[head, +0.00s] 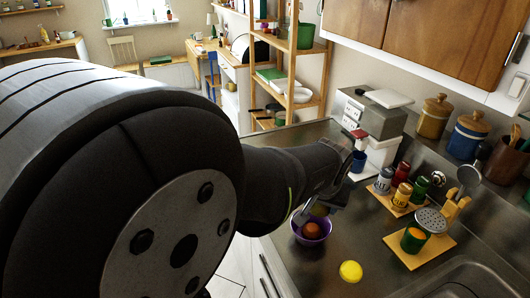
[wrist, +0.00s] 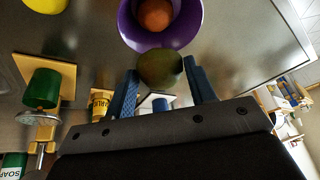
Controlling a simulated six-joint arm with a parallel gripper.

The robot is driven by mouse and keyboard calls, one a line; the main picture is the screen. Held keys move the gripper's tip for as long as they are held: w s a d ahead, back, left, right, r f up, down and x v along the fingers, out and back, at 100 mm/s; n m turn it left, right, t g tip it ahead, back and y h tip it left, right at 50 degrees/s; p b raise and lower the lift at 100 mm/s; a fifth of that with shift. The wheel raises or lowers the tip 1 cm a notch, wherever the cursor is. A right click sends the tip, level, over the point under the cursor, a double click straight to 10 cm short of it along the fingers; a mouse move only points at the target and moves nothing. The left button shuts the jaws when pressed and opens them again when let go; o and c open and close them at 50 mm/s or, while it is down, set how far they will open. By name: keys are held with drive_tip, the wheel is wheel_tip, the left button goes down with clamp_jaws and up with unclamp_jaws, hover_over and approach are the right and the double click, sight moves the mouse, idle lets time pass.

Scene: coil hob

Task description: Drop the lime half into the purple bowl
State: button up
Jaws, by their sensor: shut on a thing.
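The purple bowl (head: 297,233) stands on the metal counter with a round orange-brown item (head: 312,230) in it. In the wrist view, the bowl (wrist: 128,28) is at the top with the same item (wrist: 155,14) inside. My gripper (wrist: 162,82) is shut on a dark green, rounded thing, the lime half (wrist: 160,68), between its blue fingers. The lime half overlaps the bowl's near rim in that view. In the head view, my gripper (head: 325,202) is just above the bowl, and the lime half is mostly hidden by the fingers and shade.
A yellow lemon-like item (head: 350,271) lies on the counter right of the bowl. A green cup (head: 414,240) stands on a yellow board further right. Spice jars (head: 402,195) stand on another board behind. A coffee machine (head: 372,120) stands at the back.

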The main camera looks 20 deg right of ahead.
drive_tip(key=o, duration=1.2)
drive_tip(key=shift+c, duration=0.2)
drive_tip(key=shift+r, duration=0.1)
drive_tip(key=v, duration=1.7)
drive_tip(key=shift+a, duration=0.1)
